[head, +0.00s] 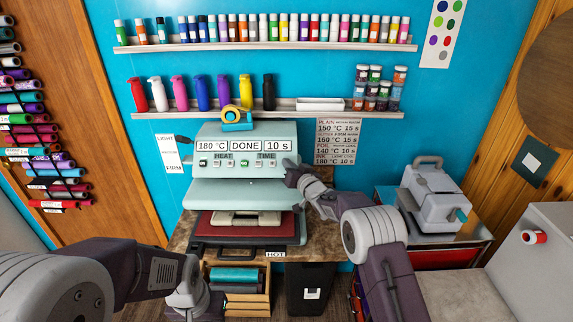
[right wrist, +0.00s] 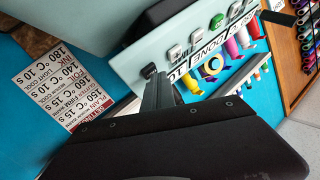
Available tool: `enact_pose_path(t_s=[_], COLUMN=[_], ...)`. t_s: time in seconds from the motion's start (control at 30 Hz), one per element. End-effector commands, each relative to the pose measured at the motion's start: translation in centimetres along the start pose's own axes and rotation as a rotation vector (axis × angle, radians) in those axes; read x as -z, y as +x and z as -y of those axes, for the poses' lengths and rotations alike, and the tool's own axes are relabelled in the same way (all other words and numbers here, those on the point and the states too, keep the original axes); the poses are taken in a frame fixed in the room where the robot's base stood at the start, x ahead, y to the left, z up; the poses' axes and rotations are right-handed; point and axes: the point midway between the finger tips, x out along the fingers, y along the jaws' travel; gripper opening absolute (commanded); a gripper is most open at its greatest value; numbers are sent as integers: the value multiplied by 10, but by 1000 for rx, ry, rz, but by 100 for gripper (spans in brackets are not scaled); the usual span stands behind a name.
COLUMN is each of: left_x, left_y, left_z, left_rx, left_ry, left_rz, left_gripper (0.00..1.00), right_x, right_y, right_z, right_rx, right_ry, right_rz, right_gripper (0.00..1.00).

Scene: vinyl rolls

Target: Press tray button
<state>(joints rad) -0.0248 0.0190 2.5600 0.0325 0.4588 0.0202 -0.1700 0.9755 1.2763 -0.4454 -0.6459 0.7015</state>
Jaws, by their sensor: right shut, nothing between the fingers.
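The pale green heat press (head: 240,187) stands on the bench with its panel reading 180 °C, DONE and 10 s. Small buttons sit in a row under the labels HEAT and TIME; I cannot read which one is the tray button. The panel also shows in the right wrist view (right wrist: 150,55), tilted. A dark red pad (head: 285,228) lies low in the press, with a beige piece above it. My right gripper (head: 289,168) is shut and empty at the panel's right end. Its closed tips (right wrist: 150,71) appear close to the panel; contact is unclear.
A wooden crate (head: 247,299) and a black bin (head: 308,290) stand under the bench. A pale machine (head: 436,190) stands at the right. Shelves of bottles line the blue wall above. A tape roll (head: 236,114) sits on top of the press.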

Motion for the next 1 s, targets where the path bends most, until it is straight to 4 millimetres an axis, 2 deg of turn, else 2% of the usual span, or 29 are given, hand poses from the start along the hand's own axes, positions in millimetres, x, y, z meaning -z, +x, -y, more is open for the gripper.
enact_pose_path(t_s=[0.23,0.57,1.0], left_x=[0,0,1], left_y=[-1,-2,-7], left_z=[0,0,0], left_rx=[0,0,0], left_ry=[0,0,0], left_rz=[0,0,0], left_gripper=[36,36,36], right_x=[7,9,30], right_y=[-10,-12,-41], right_z=[7,9,30], right_rx=[0,0,0], right_ry=[0,0,0], right_rz=[0,-1,0], right_gripper=[0,0,0])
